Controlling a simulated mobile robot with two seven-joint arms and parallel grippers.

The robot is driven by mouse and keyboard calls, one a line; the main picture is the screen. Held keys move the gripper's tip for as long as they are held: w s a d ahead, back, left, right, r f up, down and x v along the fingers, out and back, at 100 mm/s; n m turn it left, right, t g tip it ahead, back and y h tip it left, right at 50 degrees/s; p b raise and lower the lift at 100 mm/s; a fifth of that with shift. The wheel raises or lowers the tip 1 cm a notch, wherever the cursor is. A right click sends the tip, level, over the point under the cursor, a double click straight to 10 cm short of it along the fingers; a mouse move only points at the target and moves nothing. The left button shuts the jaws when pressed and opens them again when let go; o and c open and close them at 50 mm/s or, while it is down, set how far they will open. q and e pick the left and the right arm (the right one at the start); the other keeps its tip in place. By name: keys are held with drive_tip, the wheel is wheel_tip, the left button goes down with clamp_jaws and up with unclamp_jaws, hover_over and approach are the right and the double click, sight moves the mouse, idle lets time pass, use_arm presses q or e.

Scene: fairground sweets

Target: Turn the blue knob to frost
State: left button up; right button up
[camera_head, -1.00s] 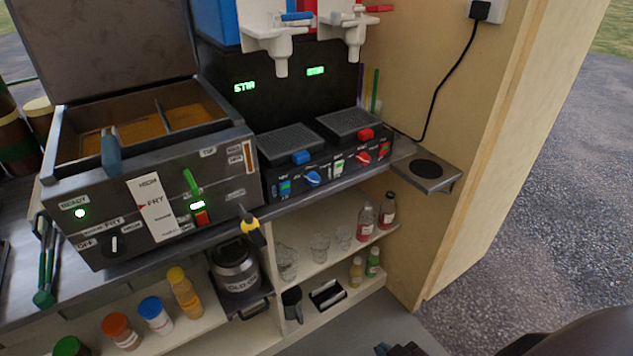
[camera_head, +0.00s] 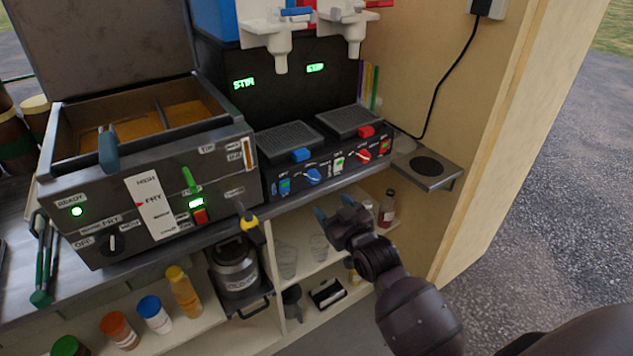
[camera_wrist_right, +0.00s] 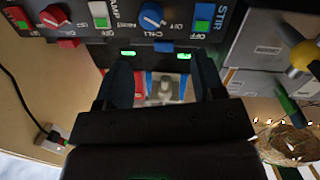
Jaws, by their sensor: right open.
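The blue knob (camera_head: 313,176) is on the dark front panel of the slush machine (camera_head: 330,163), left of a red knob (camera_head: 364,155). In the right wrist view the blue knob (camera_wrist_right: 152,15) shows at the top, beyond the fingertips, with CHILL and OFF labels beside it. My right gripper (camera_head: 333,208) is open and empty, below and slightly right of the blue knob, in front of the shelf. Its two fingers (camera_wrist_right: 163,78) are apart from the knob and touch nothing visible. My left gripper is not in view.
A fryer (camera_head: 150,190) stands left of the machine, with a yellow-tipped handle (camera_head: 248,220) jutting out near its right corner. Blue and red drip-tray tabs sit above the knobs. Bottles and glasses fill the shelves below. A wooden wall (camera_head: 440,90) bounds the right.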

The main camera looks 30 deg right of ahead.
sight(315, 180)
drive_tip(key=shift+n, duration=0.3)
drive_tip(key=w, duration=0.3)
drive_tip(key=w+d+b, duration=0.1)
drive_tip(key=w, duration=0.6)
drive_tip(key=shift+d+f, duration=0.2)
drive_tip(key=shift+f, duration=0.1)
drive_tip(key=shift+w, duration=0.35)
drive_tip(key=shift+w+r, duration=0.1)
drive_tip(key=shift+c, duration=0.3)
drive_tip(key=c, duration=0.9)
